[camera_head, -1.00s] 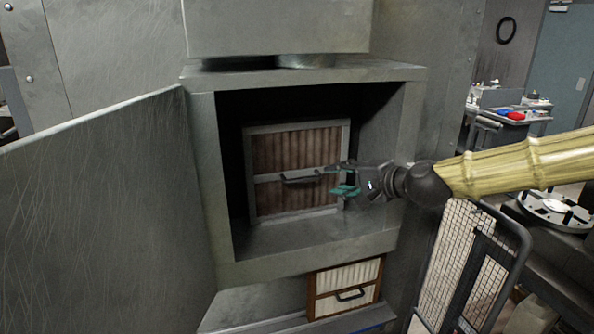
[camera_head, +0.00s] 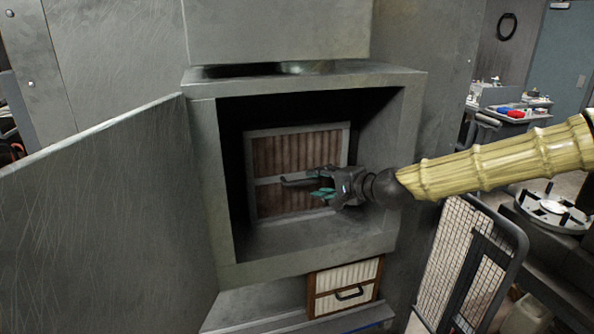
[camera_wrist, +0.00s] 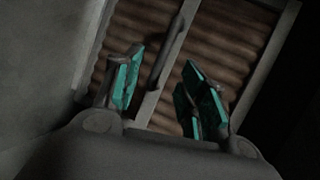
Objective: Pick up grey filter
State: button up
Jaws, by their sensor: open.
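The grey filter (camera_head: 275,155) stands upright inside the open metal housing, with a grey frame, brown pleats and a dark bar handle (camera_head: 297,182) across its middle. My gripper (camera_head: 322,182) is inside the housing, in front of the filter's right half and close to the handle's right end. In the wrist view, the open teal-padded fingers (camera_wrist: 160,92) point at the filter (camera_wrist: 215,50). The handle (camera_wrist: 168,55) shows between the fingertips, a little nearer the left finger. I cannot tell whether any finger touches it. The gripper hides the handle's right end in the head view.
The housing's door (camera_head: 105,225) stands open to the left. The housing walls (camera_head: 385,165) surround my gripper closely on the right. A wood-framed filter (camera_head: 345,275) with white pleats and a black handle sits below. A mesh cart (camera_head: 462,255) stands to the right.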

aim_at(311, 181)
jog(key=shift+p+x, duration=0.45)
jog(key=shift+x, duration=1.1)
grip_shut()
